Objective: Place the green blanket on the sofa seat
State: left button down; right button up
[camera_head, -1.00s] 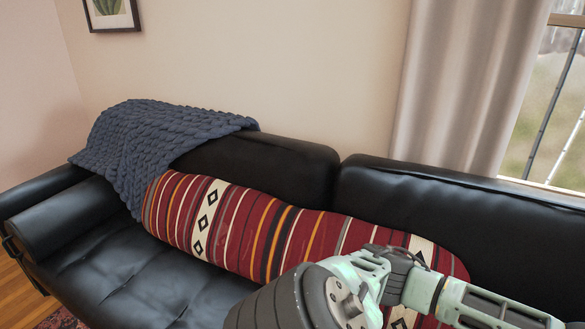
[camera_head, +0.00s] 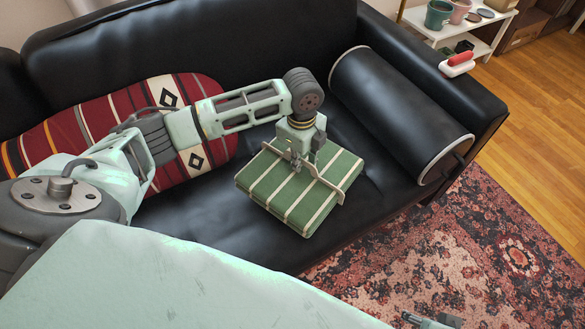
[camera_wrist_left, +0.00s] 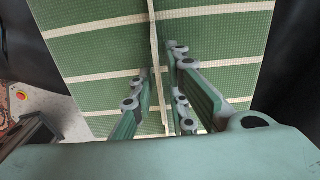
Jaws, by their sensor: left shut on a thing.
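The folded green blanket (camera_head: 262,188) with cream stripes is at the sofa's right end, in front of the round bolster. It lies on or just above the black sofa seat (camera_head: 205,232); I cannot tell which. My left gripper (camera_head: 308,168) is over its middle, pointing down, shut on it. In the left wrist view the blanket (camera_wrist_left: 105,50) fills most of the picture, and the gripper's fingers (camera_wrist_left: 166,90) close around a thin pale strip across its top. Part of what seems to be my right gripper (camera_head: 428,320) shows at the bottom edge; its fingers are unclear.
A striped red cushion (camera_head: 95,120) lies along the backrest, partly behind my left arm. A black bolster (camera_head: 395,110) stands by the right armrest. A patterned rug (camera_head: 450,250) covers the floor in front. A white shelf (camera_head: 478,30) with pots is beyond the armrest.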

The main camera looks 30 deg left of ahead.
aim_at(300, 173)
pick_arm(q)
jog(key=shift+f, duration=0.85)
notch_tip(300, 173, down, 4)
jog(key=shift+r+b, duration=0.15)
jog(key=shift+b, duration=0.6)
jog(key=shift+f, duration=0.25)
pick_arm(e)
jog(key=v, duration=0.6)
jog(key=shift+r, duration=0.2)
jog(key=shift+w+d, duration=0.1)
pick_arm(q)
jog(key=c, duration=1.7)
grip_release()
